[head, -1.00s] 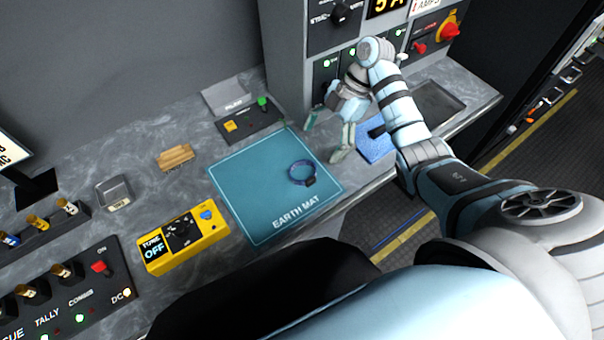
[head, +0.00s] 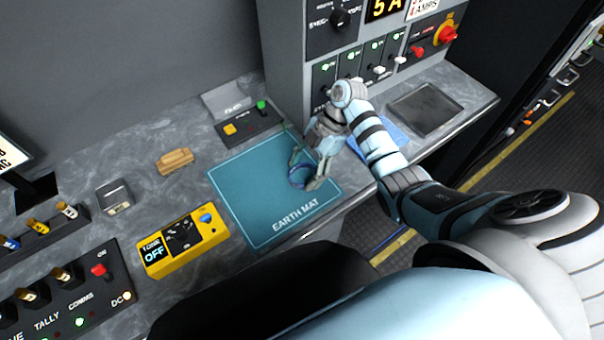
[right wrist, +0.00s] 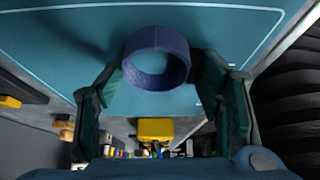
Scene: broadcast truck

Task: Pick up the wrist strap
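The wrist strap (head: 300,175) is a dark blue ring on the teal earth mat (head: 250,190), near the mat's right side. My right gripper (head: 306,172) is over the right part of the mat, with its fingers on either side of the strap. In the right wrist view the strap (right wrist: 156,58) shows as a blue loop ahead of and between the two spread green fingers (right wrist: 165,90). The fingers look open, with gaps to the strap. In the head view they partly hide it. My left gripper is not in view.
A yellow tone box (head: 182,242) stands left of the mat. A small switch box (head: 250,125) lies behind it, and a wooden block (head: 175,160) at the back left. A blue cloth-like item (head: 380,138) and a dark tray (head: 425,108) lie to the right, near the bench edge.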

